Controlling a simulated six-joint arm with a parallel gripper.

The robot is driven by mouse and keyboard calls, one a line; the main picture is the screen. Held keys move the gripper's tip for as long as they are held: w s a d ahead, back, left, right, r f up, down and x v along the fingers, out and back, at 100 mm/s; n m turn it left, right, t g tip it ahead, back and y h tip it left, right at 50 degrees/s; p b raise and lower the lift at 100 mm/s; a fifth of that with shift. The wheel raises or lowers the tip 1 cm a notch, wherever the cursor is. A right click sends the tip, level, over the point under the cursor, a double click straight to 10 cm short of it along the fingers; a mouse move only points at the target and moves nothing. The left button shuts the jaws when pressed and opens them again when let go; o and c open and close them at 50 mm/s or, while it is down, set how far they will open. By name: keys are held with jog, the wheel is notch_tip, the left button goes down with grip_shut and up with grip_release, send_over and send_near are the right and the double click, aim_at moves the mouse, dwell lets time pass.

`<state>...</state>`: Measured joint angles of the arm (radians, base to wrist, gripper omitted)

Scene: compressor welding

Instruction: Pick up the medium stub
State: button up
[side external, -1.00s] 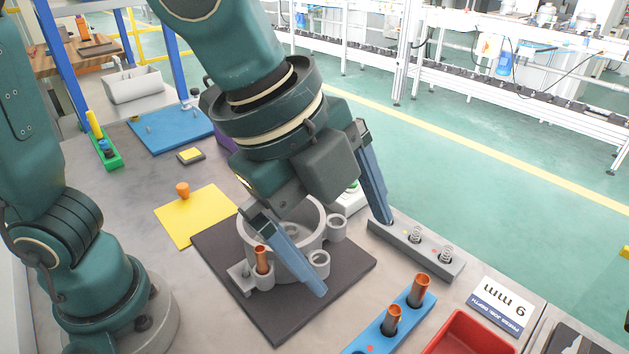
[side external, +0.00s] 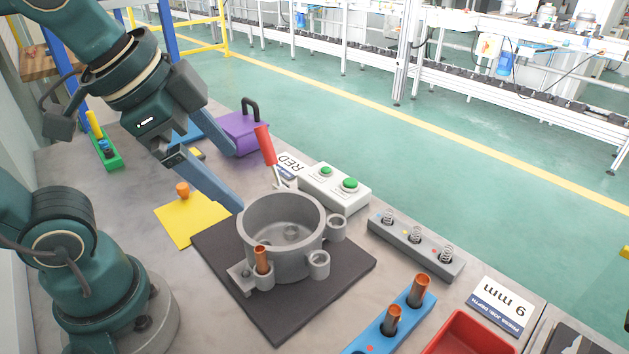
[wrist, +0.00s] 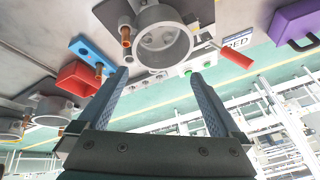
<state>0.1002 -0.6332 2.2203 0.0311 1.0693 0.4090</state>
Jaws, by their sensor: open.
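Two copper stubs stand upright in the blue holder (side external: 372,340): a nearer one (side external: 393,318) and a farther one (side external: 419,290). Another copper stub (side external: 262,259) stands in a small cup on the side of the grey round housing (side external: 290,238). I cannot tell for certain which is the medium stub. My gripper (wrist: 158,78) is open and empty, its two blue fingers wide apart. In the side view it is up and left of the housing, well away from the blue holder. The wrist view shows the housing beyond the fingertips and the blue holder (wrist: 85,49) at left.
A grey holder with springs (side external: 400,243), a white box with green buttons (side external: 335,187) and a red tray (side external: 470,335) stand at right. A red-handled lever (side external: 265,145) rises behind the housing. A purple case (side external: 240,132) and yellow mat (side external: 185,220) lie at left.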

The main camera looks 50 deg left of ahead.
aim_at(395, 309)
jog(key=f+n, duration=0.1)
jog(key=s+f+n, duration=0.1)
jog(key=f+n, duration=0.1)
jog(key=s+a+f+n, duration=0.1)
jog(key=n, duration=0.1)
jog(key=shift+a+f, duration=0.1)
jog(key=shift+f, duration=0.25)
jog(key=shift+c, duration=0.3)
jog(key=shift+w+r+n, duration=0.1)
jog(key=shift+w+n, duration=0.1)
jog(key=shift+n, duration=0.3)
jog(key=c, duration=0.6)
jog(key=shift+c, duration=0.2)
